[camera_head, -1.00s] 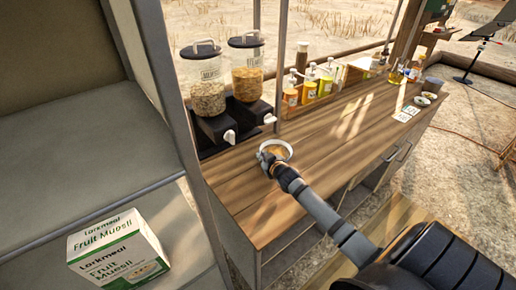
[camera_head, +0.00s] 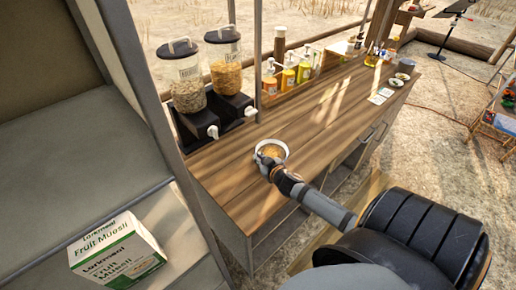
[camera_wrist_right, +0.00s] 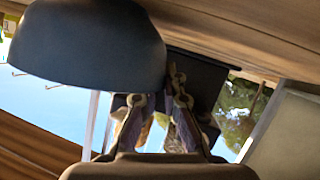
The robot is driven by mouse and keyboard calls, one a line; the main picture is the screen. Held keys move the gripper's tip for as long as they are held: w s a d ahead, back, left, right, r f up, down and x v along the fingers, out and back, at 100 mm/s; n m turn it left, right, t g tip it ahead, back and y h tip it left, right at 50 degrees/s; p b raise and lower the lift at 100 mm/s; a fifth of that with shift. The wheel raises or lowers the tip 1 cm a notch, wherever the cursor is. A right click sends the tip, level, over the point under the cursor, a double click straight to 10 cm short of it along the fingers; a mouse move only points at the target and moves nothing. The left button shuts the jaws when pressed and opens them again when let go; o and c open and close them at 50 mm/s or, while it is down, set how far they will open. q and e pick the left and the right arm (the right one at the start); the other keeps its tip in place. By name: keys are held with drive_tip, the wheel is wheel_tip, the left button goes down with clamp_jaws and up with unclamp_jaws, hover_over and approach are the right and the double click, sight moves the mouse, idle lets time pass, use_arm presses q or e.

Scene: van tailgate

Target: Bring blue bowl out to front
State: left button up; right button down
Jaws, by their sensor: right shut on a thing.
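My right gripper (camera_head: 267,163) is shut on the bowl's near-left rim side. In the right wrist view its fingers (camera_wrist_right: 160,105) meet the bowl's side, partly hidden. Whether the bowl touches the counter or hangs slightly above it, I cannot tell. My left gripper does not show.
Two cereal dispensers (camera_head: 205,75) stand behind the bowl. Several sauce bottles (camera_head: 290,75) line the counter's back. A Fruit Muesli box (camera_head: 115,252) sits on the left shelf. Cards (camera_head: 381,95) lie at the counter's far right. The counter's middle (camera_head: 325,115) is clear.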

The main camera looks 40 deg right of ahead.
drive_tip(key=c, duration=1.4)
unclamp_jaws()
drive_tip(key=v, duration=1)
drive_tip(key=shift+s, duration=0.3)
drive_tip(key=shift+s+a+r, duration=0.15)
drive_tip(key=shift+s+r, duration=0.2)
drive_tip(key=shift+s, duration=0.25)
